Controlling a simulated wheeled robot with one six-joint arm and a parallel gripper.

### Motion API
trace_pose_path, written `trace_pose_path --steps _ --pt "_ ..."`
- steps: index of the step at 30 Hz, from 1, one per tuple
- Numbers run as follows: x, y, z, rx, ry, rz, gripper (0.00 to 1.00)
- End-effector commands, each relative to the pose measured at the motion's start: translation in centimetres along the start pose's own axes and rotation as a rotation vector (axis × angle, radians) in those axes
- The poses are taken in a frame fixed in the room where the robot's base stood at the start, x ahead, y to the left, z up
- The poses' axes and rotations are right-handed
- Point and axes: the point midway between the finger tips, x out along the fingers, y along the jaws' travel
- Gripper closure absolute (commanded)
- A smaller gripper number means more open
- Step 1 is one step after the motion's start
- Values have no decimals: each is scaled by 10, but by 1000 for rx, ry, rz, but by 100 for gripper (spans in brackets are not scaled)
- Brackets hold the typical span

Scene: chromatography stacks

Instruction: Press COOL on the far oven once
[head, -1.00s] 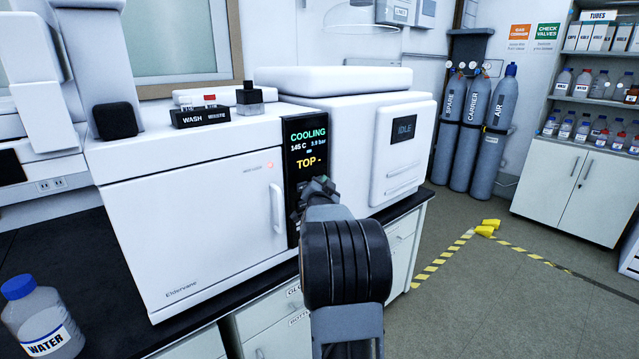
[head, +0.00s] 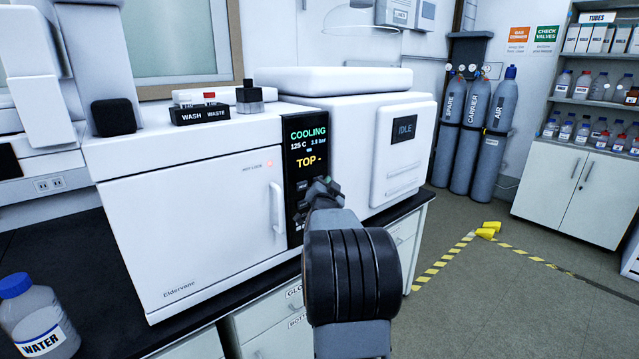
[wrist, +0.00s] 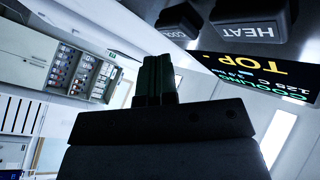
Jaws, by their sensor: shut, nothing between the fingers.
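The white oven (head: 190,235) stands on the bench with its door shut. Its dark panel (head: 306,160) reads COOLING, 125 C, with TOP in yellow. The wrist view shows the panel's screen (wrist: 255,75) upside down, with the HEAT button (wrist: 247,30) and COOL button (wrist: 180,32) at the top. My gripper (head: 325,188) is in front of the panel's lower part and hides some of its buttons. In the wrist view my gripper (wrist: 157,62) is shut and empty. Its tips appear below the COOL button in the picture; I cannot tell whether they touch anything.
A white unit (head: 402,160) reading IDLE stands right of the oven. WASH and WASTE holders (head: 200,115) and a small dark bottle (head: 250,98) sit on top. A water bottle (head: 38,320) stands at front left. The floor (head: 480,310) to the right is mostly clear.

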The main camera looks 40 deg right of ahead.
Motion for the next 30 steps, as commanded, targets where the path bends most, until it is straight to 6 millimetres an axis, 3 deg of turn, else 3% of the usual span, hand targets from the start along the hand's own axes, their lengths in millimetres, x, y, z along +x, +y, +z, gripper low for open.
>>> trace_pose_path --steps 18,30 --pt "-33 24 -22 0 1 0 100" --pt "-35 25 -25 0 0 0 100"
